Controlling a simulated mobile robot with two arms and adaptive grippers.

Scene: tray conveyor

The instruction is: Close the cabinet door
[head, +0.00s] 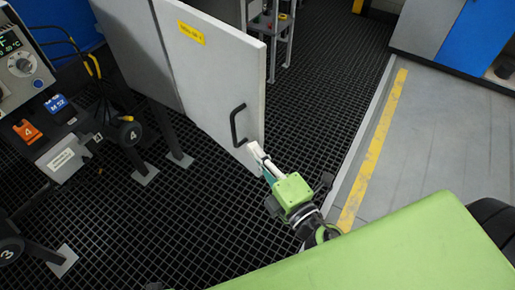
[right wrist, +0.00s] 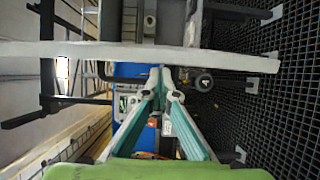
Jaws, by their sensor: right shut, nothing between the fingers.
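The cabinet door (head: 205,75) is a pale grey upright panel with a yellow label and a black bar handle (head: 236,125). It stands out over the grating, its free edge to the right. My right gripper (head: 256,152) is shut and empty, its tips at the door's lower free edge, just below and right of the handle. In the right wrist view, the closed fingertips (right wrist: 161,75) meet close to the door's edge, a pale band (right wrist: 90,50) across the picture. I cannot tell whether they touch it. My left gripper is out of view.
A grey panel (head: 140,45) adjoins the door on the left. An instrument stand (head: 60,150) with legs and cables is at the left. A metal rack (head: 283,30) stands behind the door. Black grating (head: 330,90) is clear to the right, up to a yellow floor line (head: 375,145).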

